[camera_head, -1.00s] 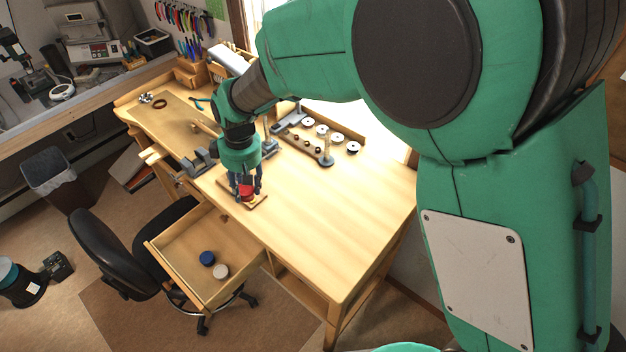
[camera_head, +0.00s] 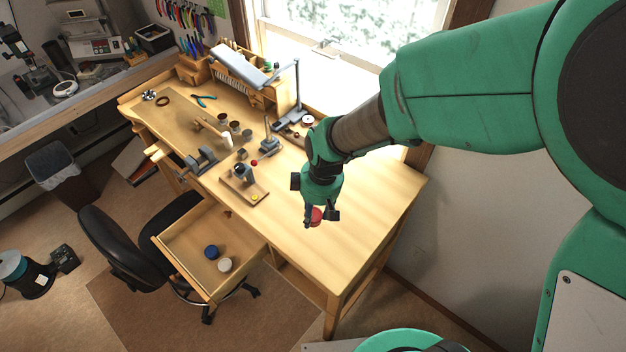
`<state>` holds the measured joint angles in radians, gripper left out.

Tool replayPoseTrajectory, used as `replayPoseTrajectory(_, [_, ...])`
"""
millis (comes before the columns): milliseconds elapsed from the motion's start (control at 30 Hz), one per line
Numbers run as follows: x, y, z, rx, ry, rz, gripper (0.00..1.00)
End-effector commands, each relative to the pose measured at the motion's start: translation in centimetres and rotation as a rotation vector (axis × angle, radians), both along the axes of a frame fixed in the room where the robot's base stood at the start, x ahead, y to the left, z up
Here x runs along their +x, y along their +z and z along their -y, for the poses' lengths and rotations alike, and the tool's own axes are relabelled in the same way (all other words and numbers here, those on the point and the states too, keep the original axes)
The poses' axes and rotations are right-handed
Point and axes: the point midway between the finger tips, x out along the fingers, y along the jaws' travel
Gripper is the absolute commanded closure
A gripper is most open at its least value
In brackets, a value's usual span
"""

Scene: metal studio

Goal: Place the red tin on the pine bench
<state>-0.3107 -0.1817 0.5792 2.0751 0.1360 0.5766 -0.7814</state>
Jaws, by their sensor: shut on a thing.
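The red tin (camera_head: 317,214) is between the fingers of my gripper (camera_head: 315,218), which is shut on it. The gripper points down over the right part of the pine bench (camera_head: 362,215). I cannot tell whether the tin touches the bench top or hangs a little above it. The fingers hide part of the tin.
The bench top around the gripper is clear. To its left stand a small wooden board (camera_head: 238,190) with a grey holder, a vise (camera_head: 200,161) and a lamp (camera_head: 285,110). The open drawer (camera_head: 210,245) holds a blue tin (camera_head: 211,251) and a white tin (camera_head: 225,265). A black chair (camera_head: 118,245) stands at the left.

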Motion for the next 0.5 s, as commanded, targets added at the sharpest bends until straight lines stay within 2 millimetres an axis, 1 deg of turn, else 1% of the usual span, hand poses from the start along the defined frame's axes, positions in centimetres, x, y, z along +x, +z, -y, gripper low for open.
replayPoseTrajectory(33, [-0.2, -1.0, 0.0, -0.002, 0.0, -0.006, 0.87])
replayPoseTrajectory(233, [-0.1, -3.4, 0.0, -0.002, 0.001, -0.006, 0.87])
replayPoseTrajectory(333, [-0.1, -4.2, 0.0, -0.002, 0.002, -0.004, 0.87])
replayPoseTrajectory(500, [-0.1, -4.6, -0.1, -0.001, 0.001, -0.003, 0.87])
